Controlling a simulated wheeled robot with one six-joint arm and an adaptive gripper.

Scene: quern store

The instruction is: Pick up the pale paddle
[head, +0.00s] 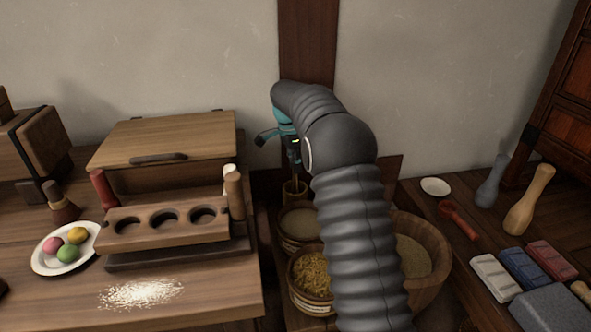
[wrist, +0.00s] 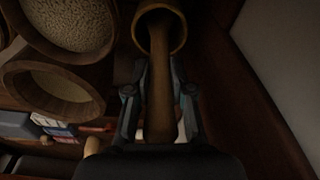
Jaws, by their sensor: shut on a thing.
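My gripper (head: 294,160) is at the back, above a narrow tan cup (head: 295,188). In the wrist view my gripper (wrist: 158,78) is shut on a long wooden paddle (wrist: 159,100) that runs between its fingers. The paddle looks dull brown in the dim light. Its far end is at or inside the mouth of the cup (wrist: 149,42); how deep it sits I cannot tell. In the head view my gripper and arm largely hide the paddle.
Bowls of grain (head: 299,223) and yellow stuff (head: 313,271) stand close in front of the cup. A larger bowl (head: 437,240) is partly behind my arm. A wooden holed stand (head: 165,240) is on the left table. Wall and post are close behind.

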